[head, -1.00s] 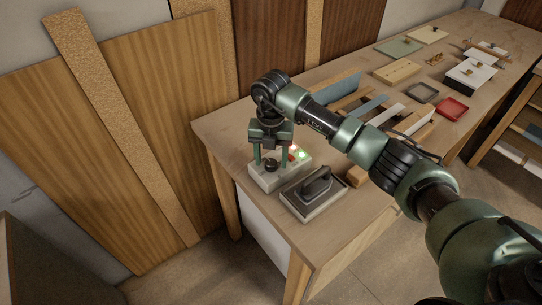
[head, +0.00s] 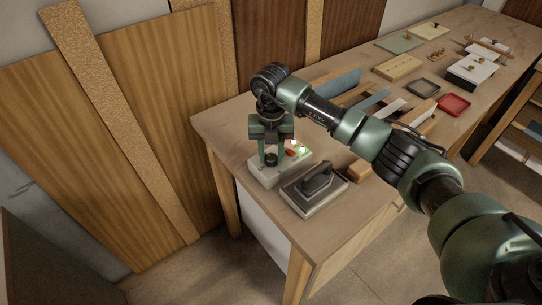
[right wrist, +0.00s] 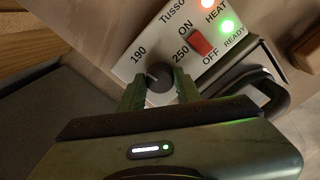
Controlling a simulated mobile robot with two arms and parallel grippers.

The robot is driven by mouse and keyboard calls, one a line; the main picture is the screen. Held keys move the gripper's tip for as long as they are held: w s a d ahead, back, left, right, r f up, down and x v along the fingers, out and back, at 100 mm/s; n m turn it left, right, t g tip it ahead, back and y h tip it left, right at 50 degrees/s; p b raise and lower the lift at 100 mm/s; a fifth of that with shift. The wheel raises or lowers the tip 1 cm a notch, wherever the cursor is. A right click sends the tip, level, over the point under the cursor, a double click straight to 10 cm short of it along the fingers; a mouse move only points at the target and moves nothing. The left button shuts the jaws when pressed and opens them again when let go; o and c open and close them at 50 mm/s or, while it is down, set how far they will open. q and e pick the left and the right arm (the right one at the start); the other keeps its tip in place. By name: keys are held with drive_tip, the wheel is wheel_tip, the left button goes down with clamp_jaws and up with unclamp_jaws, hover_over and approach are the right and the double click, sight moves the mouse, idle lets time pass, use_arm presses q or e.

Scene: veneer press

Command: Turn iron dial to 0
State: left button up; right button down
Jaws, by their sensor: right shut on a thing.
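The iron dial (right wrist: 158,80) is a dark round knob with a pale mark on the light control box (right wrist: 130,66). The numbers 190 and 250 are printed on either side of it. My right gripper (right wrist: 160,88) points down at the box, its green fingers shut on the dial from both sides. In the head view the right gripper (head: 271,158) stands over the control box (head: 262,177). The dark iron (head: 316,180) rests on its stand (head: 325,198) beside the box. My left gripper is not in view.
A red ON/OFF switch (right wrist: 201,43) is beside the dial. The red HEAT light (right wrist: 208,3) and green READY light (right wrist: 228,26) glow. Wood strips, a grey tray (head: 423,88) and a red tray (head: 453,105) lie farther back on the bench (head: 225,123).

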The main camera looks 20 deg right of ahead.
drive_tip(key=n+b, duration=0.3)
drive_tip(key=shift+w+f+n, duration=0.1)
drive_tip(key=shift+f+n, duration=0.05)
drive_tip(key=shift+n, duration=0.15)
drive_tip(key=n+b, duration=0.4)
drive_tip(key=shift+n, duration=0.3)
drive_tip(key=n+b, duration=0.2)
drive_tip(key=n, duration=0.1)
drive_tip(key=shift+n, duration=0.3)
drive_tip(key=n+b, duration=0.2)
drive_tip(key=n, duration=0.2)
drive_tip(key=shift+n+b, duration=0.3)
drive_tip(key=shift+b, duration=0.1)
drive_tip(key=n+b, duration=0.1)
drive_tip(key=n, duration=0.3)
drive_tip(key=shift+r, duration=0.2)
drive_tip(key=n+b, duration=0.1)
drive_tip(key=n, duration=0.8)
drive_tip(key=shift+r+n+b, duration=0.1)
drive_tip(key=shift+n+b, duration=0.2)
drive_tip(key=shift+b, duration=0.1)
drive_tip(key=shift+n, duration=2.1)
